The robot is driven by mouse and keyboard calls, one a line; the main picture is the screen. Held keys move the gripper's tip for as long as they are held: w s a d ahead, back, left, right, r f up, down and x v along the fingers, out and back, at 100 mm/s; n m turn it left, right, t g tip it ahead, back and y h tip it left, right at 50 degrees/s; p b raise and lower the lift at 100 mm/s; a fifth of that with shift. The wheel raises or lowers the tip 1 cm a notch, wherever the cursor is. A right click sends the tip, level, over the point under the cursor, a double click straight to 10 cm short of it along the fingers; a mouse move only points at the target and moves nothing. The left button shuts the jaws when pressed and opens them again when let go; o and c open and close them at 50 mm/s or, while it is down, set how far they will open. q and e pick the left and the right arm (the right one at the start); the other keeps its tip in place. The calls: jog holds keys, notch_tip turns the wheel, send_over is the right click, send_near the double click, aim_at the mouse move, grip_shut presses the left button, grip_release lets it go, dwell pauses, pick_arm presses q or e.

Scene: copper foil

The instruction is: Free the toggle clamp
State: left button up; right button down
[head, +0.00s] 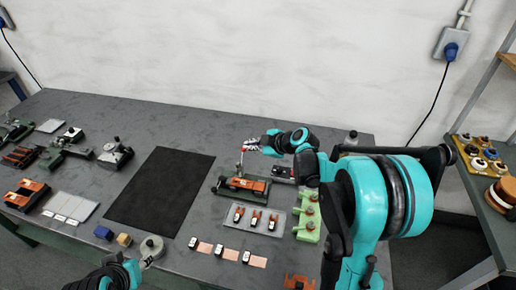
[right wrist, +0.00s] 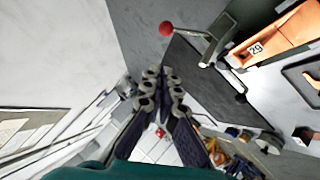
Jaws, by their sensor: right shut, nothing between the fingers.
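The toggle clamp's lever with its red knob (head: 243,150) stands up at the left of a green fixture (head: 222,190) holding an orange part (head: 246,184). In the right wrist view the red knob (right wrist: 166,28) ends a grey lever (right wrist: 192,33), beside the orange part marked 29 (right wrist: 275,42). My right gripper (head: 253,145) is shut and empty, close to the knob in the head view. In the right wrist view its fingertips (right wrist: 162,75) are apart from the knob. My left gripper (head: 146,262) is low in the head view; its finger opening is unclear.
A black mat (head: 160,190) lies left of the fixture. A grey tray (head: 272,219) with several orange-and-black pieces and a light green holder (head: 307,212) stand in front and right.

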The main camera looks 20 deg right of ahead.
jog(key=w+f+b, duration=0.2)
jog(key=w+f, duration=0.2)
jog(key=shift+f, duration=0.35)
jog(key=shift+w+d+f+m+g, duration=0.3)
jog(key=shift+w+d+f, duration=0.1)
jog(key=shift+w+f, duration=0.15)
jog(key=shift+s+a, duration=0.2)
